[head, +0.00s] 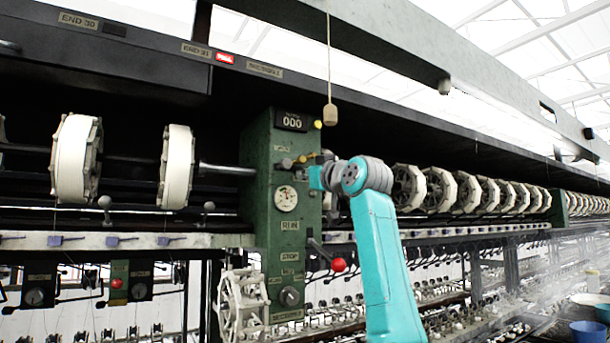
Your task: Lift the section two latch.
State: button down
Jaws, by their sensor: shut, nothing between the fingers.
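The green control post (258,215) stands left of centre, with a counter reading 000 at its top. A plate at its foot (287,315) seems to read SECTION, but its number is too small to be sure of. I cannot tell which part is the latch. My turquoise arm rises from below, and its wrist is at the post's right side. My gripper (325,158) is small, partly hidden by the wrist, and shut and empty beside the fittings. Contact cannot be told.
A red-knobbed lever (338,265) sticks out below my wrist. A wooden handle (330,114) hangs on a cord above it. White reels (178,167) line both sides of the post. A white skeleton reel (242,305) is at lower left. Blue basins (588,331) stand at lower right.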

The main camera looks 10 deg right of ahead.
aim_at(304, 159)
jog(key=shift+r, duration=0.2)
jog(key=shift+a+r, duration=0.1)
jog(key=shift+r, duration=0.2)
dwell(0.5)
jog(key=shift+s+a+r, duration=0.1)
jog(key=shift+a+r, duration=0.15)
jog(key=shift+r, duration=0.7)
jog(key=shift+r, duration=0.4)
jog(key=shift+d+r, duration=0.1)
jog(key=shift+r, duration=0.6)
